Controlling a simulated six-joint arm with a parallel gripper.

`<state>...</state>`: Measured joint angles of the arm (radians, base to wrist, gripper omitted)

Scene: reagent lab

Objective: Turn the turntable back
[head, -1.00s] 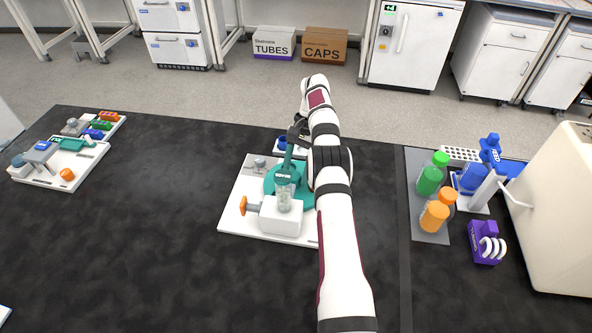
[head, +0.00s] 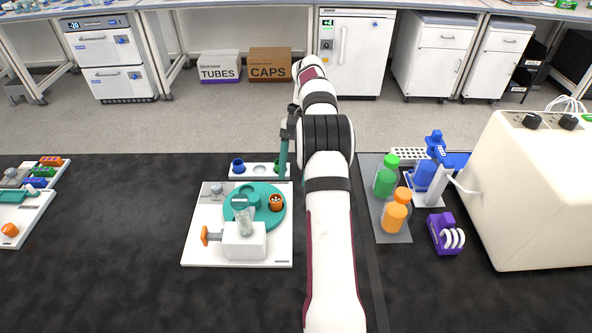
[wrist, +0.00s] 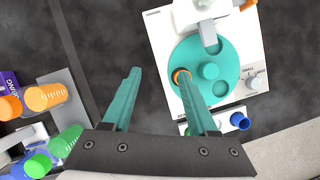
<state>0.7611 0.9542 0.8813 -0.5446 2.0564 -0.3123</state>
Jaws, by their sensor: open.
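The turntable (head: 262,215) is a round teal disc on a white base plate (head: 205,255). It carries a teal round knob (wrist: 208,71) and an orange cup (head: 276,203) near its right edge. In the wrist view the turntable (wrist: 215,52) lies at upper right. My gripper (wrist: 160,72) is open and empty, its teal fingers apart; one overlaps the disc near the orange cup in the picture. Contact cannot be told.
Behind the plate a white rack (head: 258,171) holds a blue cup (head: 237,166) and a green cup (head: 279,164).

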